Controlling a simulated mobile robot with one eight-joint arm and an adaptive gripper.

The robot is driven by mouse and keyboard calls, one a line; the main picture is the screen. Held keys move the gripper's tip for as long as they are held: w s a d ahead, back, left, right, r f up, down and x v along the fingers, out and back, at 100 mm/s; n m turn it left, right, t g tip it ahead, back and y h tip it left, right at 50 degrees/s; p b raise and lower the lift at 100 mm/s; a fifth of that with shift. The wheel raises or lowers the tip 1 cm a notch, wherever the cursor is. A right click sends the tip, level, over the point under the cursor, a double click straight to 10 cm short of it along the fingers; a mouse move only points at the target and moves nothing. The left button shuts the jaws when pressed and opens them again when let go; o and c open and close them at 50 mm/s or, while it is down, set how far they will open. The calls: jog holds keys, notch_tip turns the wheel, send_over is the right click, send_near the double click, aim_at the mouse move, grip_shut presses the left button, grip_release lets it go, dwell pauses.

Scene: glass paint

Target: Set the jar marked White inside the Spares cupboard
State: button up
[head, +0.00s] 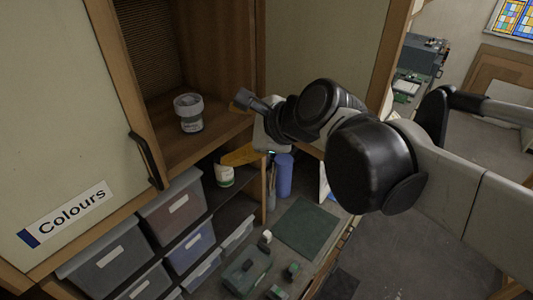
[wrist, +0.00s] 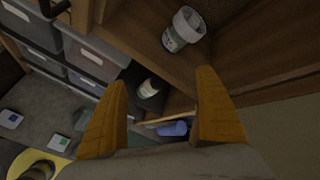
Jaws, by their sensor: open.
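A clear jar with a pale lid and a label (head: 190,114) stands upright on the shelf of an open cupboard. It also shows at the top of the wrist view (wrist: 182,32); its lettering is too small to read. My gripper (head: 236,157) is in front of and below that shelf, to the jar's right. In the wrist view my gripper (wrist: 160,80) has its orange fingers wide apart with nothing held between them. A second white jar with a green band (head: 224,175) stands on a lower shelf. I see no Spares label.
A cream door marked Colours (head: 60,150) is at the left, with a black handle (head: 146,160). Another cream door panel (head: 330,50) is at the right. Several labelled bins (head: 170,210) sit below. A blue cylinder (head: 284,175) and green mat (head: 305,227) are on the bench.

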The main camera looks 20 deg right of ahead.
jog(key=s+d+f+n+g+h, duration=0.2)
jog(key=s+d+f+n+h, duration=0.3)
jog(key=n, duration=1.5)
jog(key=s+d+f, duration=0.5)
jog(key=s+f, duration=0.1)
jog(key=s, duration=0.1)
jog(key=shift+s+f+g, duration=0.2)
jog(key=shift+f+g, duration=0.15)
jog(key=shift+g, duration=0.05)
